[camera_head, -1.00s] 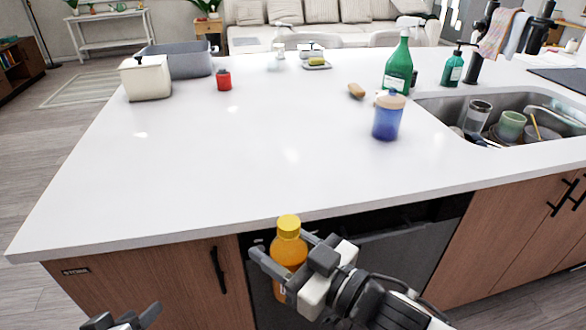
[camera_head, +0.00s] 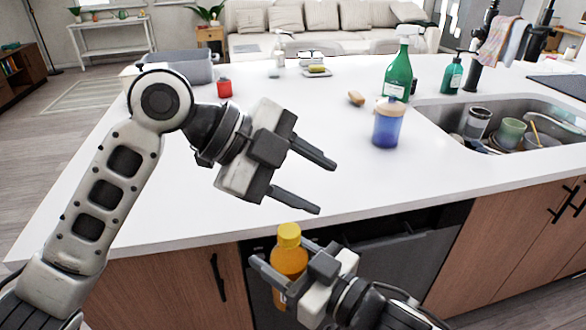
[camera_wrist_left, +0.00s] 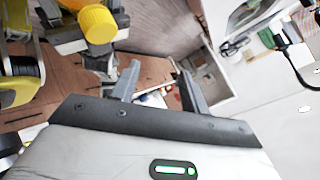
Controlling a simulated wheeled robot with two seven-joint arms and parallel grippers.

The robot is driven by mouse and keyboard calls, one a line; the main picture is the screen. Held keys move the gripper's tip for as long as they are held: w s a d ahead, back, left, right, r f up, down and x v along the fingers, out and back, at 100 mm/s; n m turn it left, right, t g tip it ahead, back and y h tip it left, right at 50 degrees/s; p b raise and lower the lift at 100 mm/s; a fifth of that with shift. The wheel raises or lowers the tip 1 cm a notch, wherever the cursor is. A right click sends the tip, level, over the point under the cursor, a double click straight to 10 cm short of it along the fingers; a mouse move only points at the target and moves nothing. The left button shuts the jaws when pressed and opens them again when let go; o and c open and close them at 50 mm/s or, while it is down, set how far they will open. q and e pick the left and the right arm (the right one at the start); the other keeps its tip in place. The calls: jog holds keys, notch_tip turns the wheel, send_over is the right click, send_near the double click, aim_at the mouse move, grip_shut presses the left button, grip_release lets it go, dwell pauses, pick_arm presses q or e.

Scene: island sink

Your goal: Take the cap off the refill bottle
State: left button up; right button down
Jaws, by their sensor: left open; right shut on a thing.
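The refill bottle (camera_head: 289,262) is orange with a yellow cap (camera_head: 289,235) on its top. It is upright in front of the counter's front edge. My right gripper (camera_head: 281,256) is shut on the bottle's body below the cap. My left gripper (camera_head: 325,188) is open and empty, above and to the right of the cap, with its fingers pointing right. In the left wrist view the yellow cap (camera_wrist_left: 97,24) shows at the upper left, apart from the left fingers (camera_wrist_left: 160,82). The bottle's lower part is partly hidden by the right gripper.
The white counter (camera_head: 180,215) lies beyond the bottle. On it stand a blue container (camera_head: 387,128), a green spray bottle (camera_head: 398,75), a red jar (camera_head: 224,88) and a grey bin (camera_head: 190,66). The sink (camera_head: 470,120) with dishes is at the right. The front middle of the counter is clear.

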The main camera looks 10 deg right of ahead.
aim_at(292, 230)
pick_arm(q)
jog(key=r+m+y, duration=0.1)
jog(key=m+y, duration=0.2)
jog(key=m, duration=0.2)
jog(key=s+a+m+y, duration=0.1)
jog(key=m+y, duration=0.3)
jog(key=m, duration=0.1)
jog(key=a+r+m+t+y, duration=0.1)
jog(key=m+y, duration=0.2)
jog(key=m, duration=0.2)
jog(key=shift+s+a+r+m, duration=0.1)
jog(key=shift+s+r+m, duration=0.2)
jog(key=shift+s+m, duration=0.1)
jog(key=shift+a+f+y, duration=0.1)
jog(key=shift+f+y, duration=0.1)
jog(key=shift+y, duration=0.1)
notch_tip(292, 230, down, 8)
jog(key=shift+r, duration=0.25)
jog(key=shift+c, duration=0.4)
